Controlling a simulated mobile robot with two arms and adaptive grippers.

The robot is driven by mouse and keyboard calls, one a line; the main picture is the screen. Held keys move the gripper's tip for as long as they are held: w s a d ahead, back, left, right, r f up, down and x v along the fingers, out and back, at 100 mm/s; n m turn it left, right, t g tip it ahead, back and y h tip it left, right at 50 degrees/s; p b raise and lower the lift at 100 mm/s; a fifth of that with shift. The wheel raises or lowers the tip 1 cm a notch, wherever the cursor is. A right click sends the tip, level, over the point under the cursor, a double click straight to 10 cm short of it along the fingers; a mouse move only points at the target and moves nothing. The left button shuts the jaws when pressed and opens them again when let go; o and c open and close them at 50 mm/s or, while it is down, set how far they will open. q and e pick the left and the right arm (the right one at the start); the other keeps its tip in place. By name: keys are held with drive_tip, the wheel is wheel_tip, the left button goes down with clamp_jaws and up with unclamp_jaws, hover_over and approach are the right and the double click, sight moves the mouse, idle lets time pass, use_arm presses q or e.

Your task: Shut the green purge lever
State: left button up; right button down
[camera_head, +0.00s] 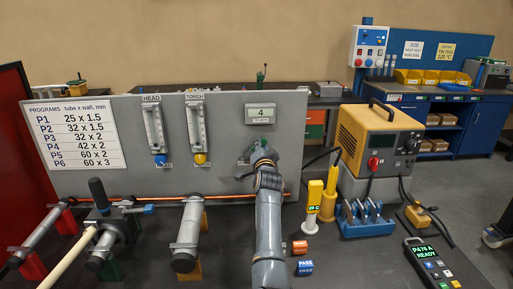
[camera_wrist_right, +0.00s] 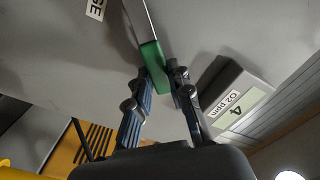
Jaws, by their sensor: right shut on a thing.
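The green purge lever (camera_wrist_right: 154,66) shows in the right wrist view as a green grip on a flat metal shank running up to the top edge. My right gripper (camera_wrist_right: 160,88) is shut on the green grip, with a fingertip on each side of it. In the head view my right gripper (camera_head: 262,160) is at the grey panel (camera_head: 230,130), below the small display reading 4 (camera_head: 261,114). There the gripper hides most of the lever. My left gripper is not in view.
Two flow meters, HEAD (camera_head: 154,128) and TORCH (camera_head: 196,130), are on the panel left of my gripper. A copper-coloured tube (camera_head: 230,197) runs along the panel's foot. A yellow power unit (camera_head: 380,140) and yellow upright tools (camera_head: 328,200) stand to the right.

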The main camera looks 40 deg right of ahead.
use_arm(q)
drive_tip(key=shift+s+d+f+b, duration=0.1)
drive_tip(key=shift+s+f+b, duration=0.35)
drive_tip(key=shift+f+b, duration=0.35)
use_arm(e)
drive_tip(key=shift+s+d+f+m, duration=0.2)
drive_tip(key=shift+f+m, duration=0.55)
drive_tip(key=shift+m, duration=0.7)
drive_tip(key=shift+s+d+f+m, duration=0.1)
drive_tip(key=shift+d+f+m, duration=0.45)
drive_tip(key=shift+m, duration=0.95)
drive_tip(key=shift+s+d+f+m, duration=0.15)
drive_tip(key=shift+f+m, duration=0.75)
drive_tip(key=shift+m, duration=0.55)
drive_tip(key=shift+a, duration=0.15)
drive_tip(key=c, duration=1.4)
unclamp_jaws()
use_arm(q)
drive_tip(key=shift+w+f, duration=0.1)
use_arm(e)
drive_tip(key=shift+o, duration=1)
drive_tip(key=shift+w+f, duration=0.15)
drive_tip(key=shift+f, duration=0.1)
